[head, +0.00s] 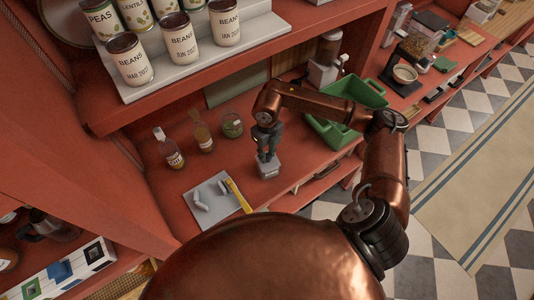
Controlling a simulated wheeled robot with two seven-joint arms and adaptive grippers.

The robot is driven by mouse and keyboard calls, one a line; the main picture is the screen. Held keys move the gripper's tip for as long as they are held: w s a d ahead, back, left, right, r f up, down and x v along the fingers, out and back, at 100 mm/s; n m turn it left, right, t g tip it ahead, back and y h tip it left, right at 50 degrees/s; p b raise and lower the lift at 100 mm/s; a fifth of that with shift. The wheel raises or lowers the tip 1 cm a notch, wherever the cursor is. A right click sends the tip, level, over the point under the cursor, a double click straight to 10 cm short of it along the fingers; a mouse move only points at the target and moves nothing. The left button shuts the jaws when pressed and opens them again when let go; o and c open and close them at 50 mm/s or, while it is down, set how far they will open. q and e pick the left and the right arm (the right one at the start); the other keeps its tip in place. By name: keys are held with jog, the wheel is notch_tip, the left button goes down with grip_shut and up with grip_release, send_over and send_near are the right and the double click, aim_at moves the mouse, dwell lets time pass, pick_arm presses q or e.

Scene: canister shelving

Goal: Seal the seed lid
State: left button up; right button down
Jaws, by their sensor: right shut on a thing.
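My right gripper (267,156) reaches down over the red counter from the right. It is shut on a small grey, box-like thing (268,170) at or just above the counter. The fingers hide part of its top, and I cannot tell if it is a lid or a whole container. A glass jar with green contents (232,126), perhaps the seeds, stands behind and to the left of the gripper, apart from it. I cannot make out its lid. My left gripper is not in view.
A labelled bottle (169,150) and an amber bottle (202,137) stand left of the jar. A pale board (212,207) with white pieces and a yellow-handled tool (238,194) lies at the front. A green crate (332,127) stands right. Bean cans (179,42) line the shelf above.

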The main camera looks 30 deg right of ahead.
aim_at(267, 156)
dwell(0.7)
dwell(0.3)
jog(key=c, duration=1.6)
grip_release()
jog(key=shift+o, duration=0.7)
jog(key=o, duration=0.4)
jog(key=shift+c, duration=0.2)
jog(key=shift+r, duration=0.15)
jog(key=shift+r+p, duration=1.4)
jog(key=shift+r, duration=2)
